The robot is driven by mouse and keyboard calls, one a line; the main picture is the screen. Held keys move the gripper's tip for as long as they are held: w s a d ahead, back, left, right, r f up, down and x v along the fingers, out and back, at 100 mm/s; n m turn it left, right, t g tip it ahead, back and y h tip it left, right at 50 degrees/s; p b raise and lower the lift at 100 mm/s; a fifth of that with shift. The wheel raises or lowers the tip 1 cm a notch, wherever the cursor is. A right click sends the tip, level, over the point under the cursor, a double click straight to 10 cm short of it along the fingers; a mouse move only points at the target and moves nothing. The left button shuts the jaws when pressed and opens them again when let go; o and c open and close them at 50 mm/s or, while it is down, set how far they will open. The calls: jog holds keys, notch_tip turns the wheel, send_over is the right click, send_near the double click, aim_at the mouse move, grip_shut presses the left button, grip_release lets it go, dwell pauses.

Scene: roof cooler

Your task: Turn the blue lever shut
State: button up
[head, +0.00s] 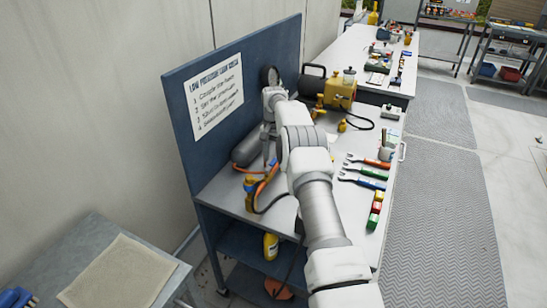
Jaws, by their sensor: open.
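A yellow fitting with a small blue part (250,184) stands near the bench's front left, joined to an orange hose. The blue part may be the lever, but its angle is too small to tell. My gripper is above and slightly right of this fitting; I cannot tell any contact.
A dark cylinder (248,148) lies by the blue back panel (186,130). A yellow machine (340,92) stands at the back. Several wrenches (366,172) and coloured blocks (375,210) lie at the right. A side table (165,262) stands at lower left.

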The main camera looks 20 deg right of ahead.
grip_shut()
dwell(1.4)
